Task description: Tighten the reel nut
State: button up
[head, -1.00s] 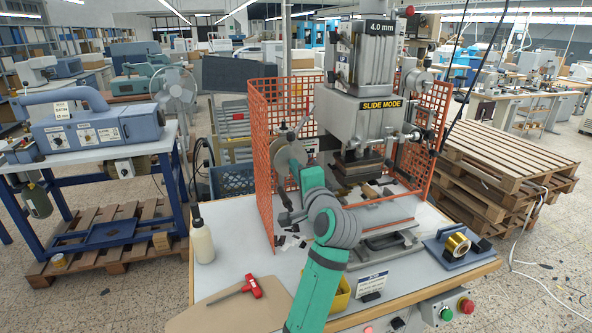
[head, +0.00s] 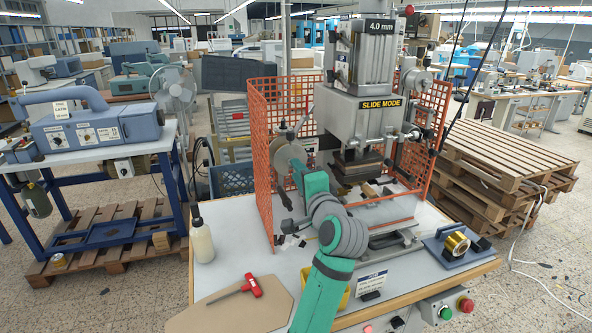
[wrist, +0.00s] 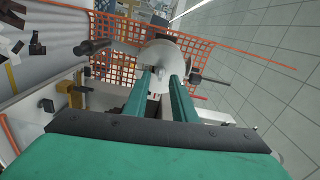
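The grey reel disc (head: 290,158) stands at the left of the stamping press, inside the orange mesh guard. In the wrist view the pale disc (wrist: 165,55) is straight ahead of my gripper (wrist: 161,76). My two teal fingers are apart, with their tips close to the disc's middle. A small grey hub piece (wrist: 158,72), perhaps the reel nut, shows between the tips; I cannot tell whether they touch it. A dark handle (wrist: 90,47) sticks out left of the disc, and a dark rod (wrist: 212,82) right of it. In the head view my arm hides the fingertips.
The orange mesh guard (head: 262,165) surrounds the reel and press (head: 362,115). A gold foil roll (head: 457,243) lies on a blue holder at right.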

jog(key=v, duration=0.8)
jog(key=shift+s+d, duration=0.1)
jog(key=shift+s, duration=0.05)
